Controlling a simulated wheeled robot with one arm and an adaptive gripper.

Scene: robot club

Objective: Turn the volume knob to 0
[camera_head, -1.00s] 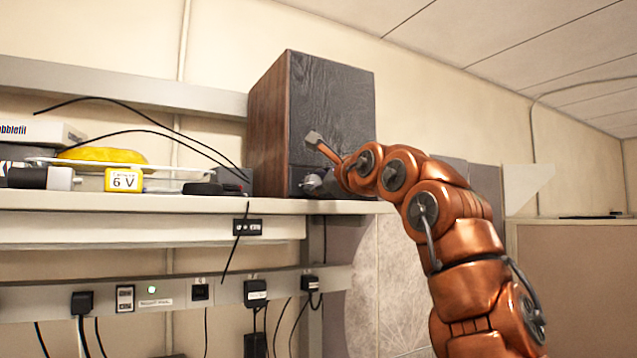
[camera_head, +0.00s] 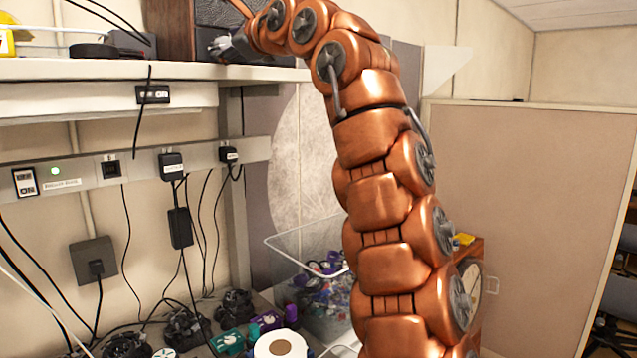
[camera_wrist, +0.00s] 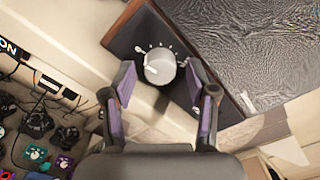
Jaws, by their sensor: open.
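The volume knob (camera_wrist: 159,67) is a round silver-grey knob on the dark front panel of a wood-sided speaker box (camera_wrist: 126,30). Small white marks sit around it in the wrist view. A pale line on the knob seems to point left, but it is too small to read exactly. My gripper (camera_wrist: 160,73) is open, with its purple-lined fingers on either side of the knob. I cannot tell whether the fingers touch it. In the head view the speaker (camera_head: 172,20) is cut off at the top, and my arm covers part of it.
The speaker stands on a shelf (camera_head: 60,69) at its right end. Below are a power strip (camera_head: 80,171) with plugs and hanging cables, and a clear bin (camera_head: 315,255) of parts. A beige partition (camera_head: 545,200) stands at the right.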

